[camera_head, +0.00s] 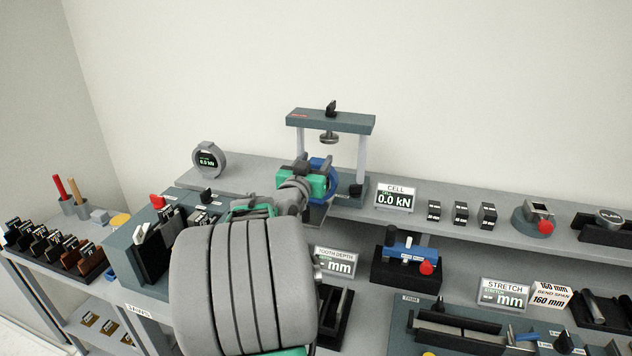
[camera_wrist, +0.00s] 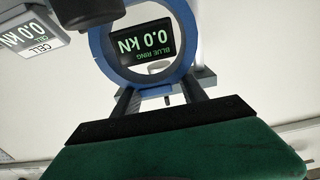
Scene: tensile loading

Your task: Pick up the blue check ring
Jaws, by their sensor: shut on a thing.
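The blue check ring (camera_head: 333,187) is between the posts of the small press frame (camera_head: 331,121) in the head view, partly hidden by my gripper (camera_head: 318,174). In the wrist view the blue ring (camera_wrist: 103,64) fills the top middle, with its dark display reading BLUE RING 0.0 kN upside down. My gripper (camera_wrist: 158,97) is shut on the ring's near rim, one finger at each side. I cannot tell whether the ring touches the frame's base or is clear of it.
A grey ring gauge (camera_head: 209,145) stands on the upper shelf at left. The CELL display (camera_head: 395,197) reads 0.0 kN just right of the frame. Several dark blocks (camera_head: 461,214) stand farther right. The shelf between gauge and frame is mostly clear.

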